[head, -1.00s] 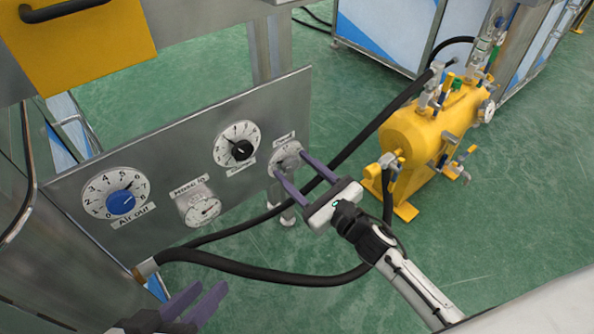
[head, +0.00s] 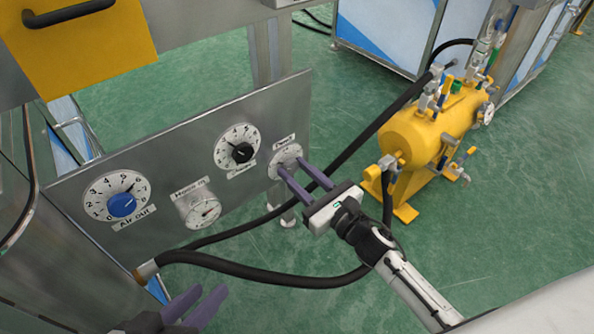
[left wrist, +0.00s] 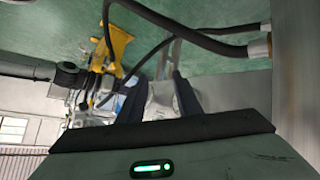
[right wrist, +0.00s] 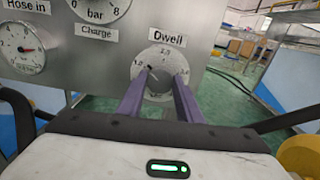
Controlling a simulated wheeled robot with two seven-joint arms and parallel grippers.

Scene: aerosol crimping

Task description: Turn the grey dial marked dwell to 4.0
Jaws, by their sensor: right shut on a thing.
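The grey dwell dial (right wrist: 158,83) sits at the centre of a round white scale (right wrist: 163,60) under the label "Dwell". The scale reads about 1.0 at left, 2.5 at top and 4.0 at right. A small dark mark shows toward the upper left, but its exact reading is hard to tell. My right gripper (right wrist: 163,74) is shut on the dial, one finger on each side. In the head view, this gripper (head: 292,168) covers part of the dial's scale (head: 285,157). My left gripper (head: 209,290) is open and empty at the bottom left, away from the panel.
The metal panel (head: 155,165) also carries a blue "Air out" dial (head: 121,205), a black "Charge" dial (head: 242,153) and a "Hose in" gauge (head: 204,212). Black hoses (head: 270,277) run below it. A yellow tank (head: 425,125) stands at right; green floor lies between.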

